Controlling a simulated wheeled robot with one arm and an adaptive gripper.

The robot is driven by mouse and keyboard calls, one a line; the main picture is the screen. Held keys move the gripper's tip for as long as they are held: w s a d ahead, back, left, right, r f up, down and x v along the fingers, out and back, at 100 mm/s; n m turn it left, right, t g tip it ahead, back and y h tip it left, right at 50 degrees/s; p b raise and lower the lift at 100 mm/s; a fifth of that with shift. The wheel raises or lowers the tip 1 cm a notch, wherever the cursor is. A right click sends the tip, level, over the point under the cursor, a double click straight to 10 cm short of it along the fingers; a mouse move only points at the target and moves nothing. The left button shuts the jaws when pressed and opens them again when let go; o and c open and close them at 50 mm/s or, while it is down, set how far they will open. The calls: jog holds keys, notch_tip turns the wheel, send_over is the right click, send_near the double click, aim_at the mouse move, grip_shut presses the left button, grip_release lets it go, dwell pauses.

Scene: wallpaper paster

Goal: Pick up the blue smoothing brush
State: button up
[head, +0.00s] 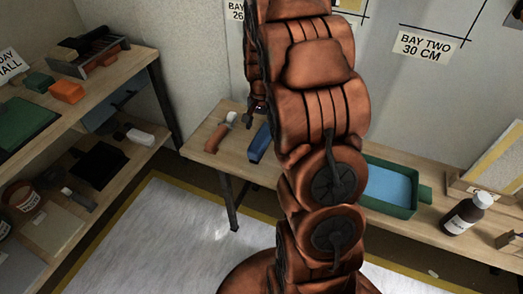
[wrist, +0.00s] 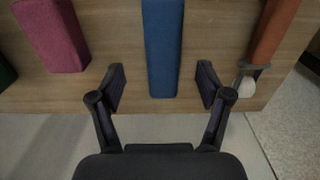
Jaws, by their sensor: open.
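The blue smoothing brush (wrist: 162,40) is a long blue block on the wooden bench, pointing toward my gripper in the wrist view. In the head view the blue brush (head: 260,143) lies near the bench's front edge, partly hidden by my arm. My gripper (wrist: 161,71) is open, with one finger on each side of the brush's near end in the picture. Gaps show between the fingers and the brush. I cannot tell the height of the fingers above the bench. No bristles are visible.
A pink block (wrist: 55,35) lies left of the brush. An orange-handled tool with a white end (wrist: 276,30) lies to its right. A green tray with blue inside (head: 390,187) and a dark bottle (head: 467,214) stand farther right on the bench. A shelf (head: 140,62) stands at left.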

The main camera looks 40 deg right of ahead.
aim_at(262, 137)
jog(key=shift+w+d+f, duration=0.15)
jog(key=shift+d+f, duration=0.2)
jog(key=shift+f, duration=0.45)
jog(key=shift+w+a+f, duration=0.1)
jog(key=shift+f, duration=1.7)
jog(key=shift+w+f, duration=0.1)
jog(key=shift+f, duration=1.7)
jog(key=shift+c, duration=0.4)
grip_shut()
jog(key=shift+r, duration=0.15)
jog(key=shift+w+r, duration=0.1)
jog(key=shift+r, duration=1.45)
jog(key=shift+s+r, duration=0.2)
jog(key=s+a, duration=0.3)
jog(key=s, duration=0.4)
jog(key=s+a+r, duration=0.1)
jog(key=s+a, duration=0.3)
jog(key=s, duration=0.3)
jog(key=shift+r, duration=0.15)
